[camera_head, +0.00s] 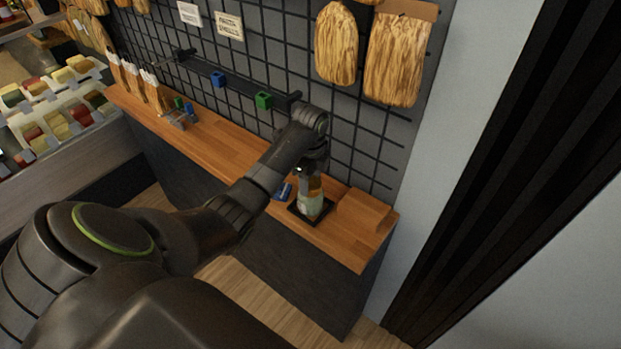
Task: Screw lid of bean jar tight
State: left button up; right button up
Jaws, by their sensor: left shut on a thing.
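The bean jar (311,202) stands upright on a small dark tray (322,217) on the wooden counter. It looks like clear glass with pale contents. My left arm reaches in from the left, and my left gripper (311,171) is over the top of the jar, pointing down. It is shut on the jar's lid, which the gripper hides almost fully. I cannot tell how the lid sits on the jar. My right gripper is not in view.
A wooden block (364,211) stands just right of the jar. A small blue item (283,192) lies left of it. The counter's left-middle stretch is clear.

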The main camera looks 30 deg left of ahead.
pick_arm(q)
jog(key=o, duration=1)
jog(key=shift+r, duration=0.1)
jog(key=shift+o, duration=0.2)
jog(key=shift+n, duration=1.1)
jog(key=shift+n, duration=1.2)
